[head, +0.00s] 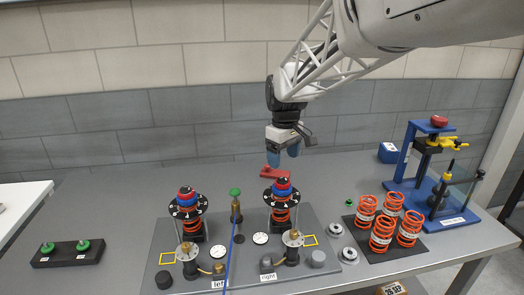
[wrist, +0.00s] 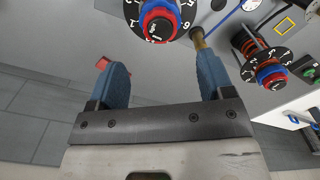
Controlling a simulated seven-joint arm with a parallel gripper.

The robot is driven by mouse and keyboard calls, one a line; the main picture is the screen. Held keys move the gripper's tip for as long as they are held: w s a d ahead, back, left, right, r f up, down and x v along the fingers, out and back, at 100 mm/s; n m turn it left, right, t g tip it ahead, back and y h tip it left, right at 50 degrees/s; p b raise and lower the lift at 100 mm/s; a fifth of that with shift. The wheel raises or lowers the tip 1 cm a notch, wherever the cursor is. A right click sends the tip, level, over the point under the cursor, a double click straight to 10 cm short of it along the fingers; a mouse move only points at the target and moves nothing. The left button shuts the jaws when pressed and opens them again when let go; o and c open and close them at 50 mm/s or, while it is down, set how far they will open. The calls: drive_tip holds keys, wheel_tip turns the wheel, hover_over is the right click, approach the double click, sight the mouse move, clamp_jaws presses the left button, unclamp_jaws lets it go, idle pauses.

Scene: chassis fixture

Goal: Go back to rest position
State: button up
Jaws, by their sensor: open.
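My gripper (head: 283,157) hangs above the back of the table, behind and above the right dial assembly (head: 281,190). Its two blue fingers are apart with nothing between them; the open gripper also shows in the wrist view (wrist: 162,85). The right dial assembly has a black numbered disc, a red and blue knob and an orange spring beneath. A like left dial assembly (head: 187,204) stands to the left. In the wrist view one dial (wrist: 158,20) is at the top, beyond the fingers, and another (wrist: 270,75) is at the right.
The grey fixture plate (head: 205,277) carries both dials and a green-topped brass post (head: 236,207). Several orange springs (head: 383,232) stand on a black tray at right, near a blue press (head: 431,195). A red piece (head: 271,172) lies below my gripper. The table's back left is clear.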

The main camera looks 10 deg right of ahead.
drive_tip(key=shift+s+r, duration=0.25)
drive_tip(key=shift+s, duration=0.4)
drive_tip(key=s+f+m+t, duration=0.2)
drive_tip(key=s+m, duration=0.5)
drive_tip(key=s, duration=2.4)
drive_tip(key=shift+d+f+t, duration=0.2)
drive_tip(key=shift+f+t, duration=0.1)
drive_tip(key=shift+f, duration=0.1)
idle(1.7)
